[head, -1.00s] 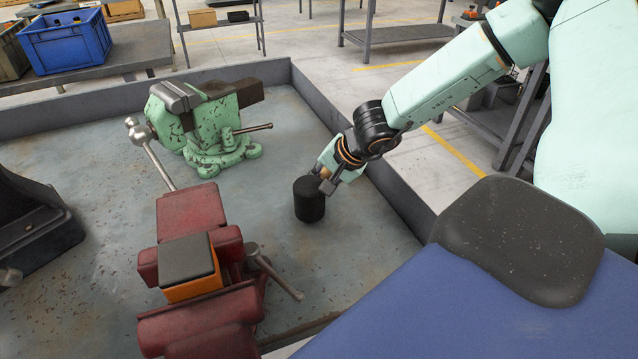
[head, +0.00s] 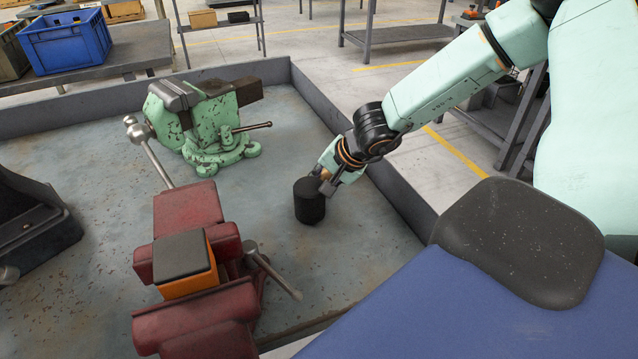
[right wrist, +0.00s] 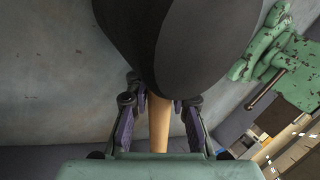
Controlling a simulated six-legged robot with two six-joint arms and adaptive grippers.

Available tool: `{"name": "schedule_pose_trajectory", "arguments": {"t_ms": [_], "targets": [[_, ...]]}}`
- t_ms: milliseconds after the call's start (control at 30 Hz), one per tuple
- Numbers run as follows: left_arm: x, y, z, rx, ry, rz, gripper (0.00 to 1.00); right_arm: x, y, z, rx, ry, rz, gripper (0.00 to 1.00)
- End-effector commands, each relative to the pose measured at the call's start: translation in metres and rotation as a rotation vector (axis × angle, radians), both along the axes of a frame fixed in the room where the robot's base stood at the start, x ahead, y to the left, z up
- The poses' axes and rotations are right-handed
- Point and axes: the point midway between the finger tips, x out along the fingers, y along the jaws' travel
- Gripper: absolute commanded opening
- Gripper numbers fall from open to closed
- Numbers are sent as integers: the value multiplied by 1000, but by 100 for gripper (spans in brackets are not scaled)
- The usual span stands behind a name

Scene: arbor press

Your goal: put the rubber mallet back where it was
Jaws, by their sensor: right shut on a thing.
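The rubber mallet's black head (head: 309,200) shows in the head view, right of the middle of the tray, close to the tray's right wall. In the right wrist view the black head (right wrist: 180,40) fills the top middle, and its wooden handle (right wrist: 159,122) runs down between the fingers. My right gripper (head: 327,180) is shut on the mallet's handle, just below the head in the wrist view. In the head view the handle is hidden, and I cannot tell whether the mallet touches the tray floor. My left gripper is not in view.
A green vise (head: 210,125) stands behind the mallet, to its left. A red vise (head: 190,215) with an orange and black block (head: 185,268) is in the left foreground. The grey tray wall (head: 400,200) runs close on the right. The tray floor around the mallet is clear.

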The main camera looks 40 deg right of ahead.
Motion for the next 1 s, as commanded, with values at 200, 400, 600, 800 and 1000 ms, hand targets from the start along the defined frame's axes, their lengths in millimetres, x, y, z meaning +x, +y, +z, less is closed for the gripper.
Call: {"name": "schedule_pose_trajectory", "arguments": {"t_ms": [200,400,600,800,1000], "targets": [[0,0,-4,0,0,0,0,0,0,-4,0,-1,1,0],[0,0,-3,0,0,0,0,0,0,-3,0,-1,1,31],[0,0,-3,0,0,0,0,0,0,-4,0,0,0,48],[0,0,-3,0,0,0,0,0,0,-4,0,1,0,48],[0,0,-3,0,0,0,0,0,0,-4,-1,2,0,48]]}}
